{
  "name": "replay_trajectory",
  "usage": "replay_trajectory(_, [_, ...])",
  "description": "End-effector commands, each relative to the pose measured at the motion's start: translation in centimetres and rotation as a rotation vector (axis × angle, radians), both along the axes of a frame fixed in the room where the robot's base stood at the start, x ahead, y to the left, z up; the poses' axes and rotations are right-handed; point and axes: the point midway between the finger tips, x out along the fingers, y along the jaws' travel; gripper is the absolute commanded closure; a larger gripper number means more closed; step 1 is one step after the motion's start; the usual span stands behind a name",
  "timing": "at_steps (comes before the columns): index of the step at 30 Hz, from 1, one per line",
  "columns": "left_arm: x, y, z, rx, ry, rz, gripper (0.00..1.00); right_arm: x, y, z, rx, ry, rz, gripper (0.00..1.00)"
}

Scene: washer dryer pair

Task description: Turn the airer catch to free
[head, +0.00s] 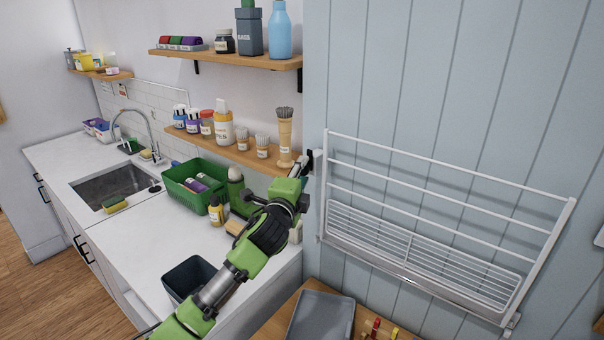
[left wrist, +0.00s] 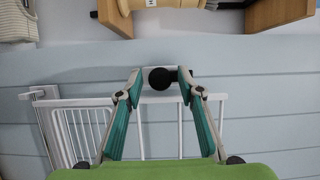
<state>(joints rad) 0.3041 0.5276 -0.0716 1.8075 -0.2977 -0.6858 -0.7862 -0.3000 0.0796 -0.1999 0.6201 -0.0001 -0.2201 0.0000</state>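The white wall airer (head: 440,215) hangs on the blue panelled wall, its barred frame standing out from it. The black airer catch (head: 310,158) is at its upper left corner, partly hidden by my left gripper (head: 302,168). In the left wrist view, the catch is a round black knob (left wrist: 160,79) with a short arm to the right. My left gripper (left wrist: 160,74) is open, with one finger on each side of the knob. A gap shows on the left; contact on the right is unclear. My right gripper is not in view.
A wooden shelf (head: 240,152) with bottles and brushes ends close to the catch; its brush (head: 285,137) stands near my gripper. Below are a green basket (head: 190,190), a dark bin (head: 185,275) and a grey tray (head: 320,318). The wall above the airer is clear.

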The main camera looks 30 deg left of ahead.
Motion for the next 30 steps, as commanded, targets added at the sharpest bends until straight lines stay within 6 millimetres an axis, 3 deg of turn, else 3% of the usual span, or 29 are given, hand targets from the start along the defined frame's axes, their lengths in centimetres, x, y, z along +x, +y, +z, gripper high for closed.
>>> replay_trajectory(14, [-0.8,-0.3,0.0,0.002,0.001,-0.001,0.62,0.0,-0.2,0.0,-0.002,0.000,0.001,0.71])
replay_trajectory(30, [-9.7,-3.2,-0.1,0.000,0.002,-0.001,0.62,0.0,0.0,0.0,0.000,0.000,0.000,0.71])
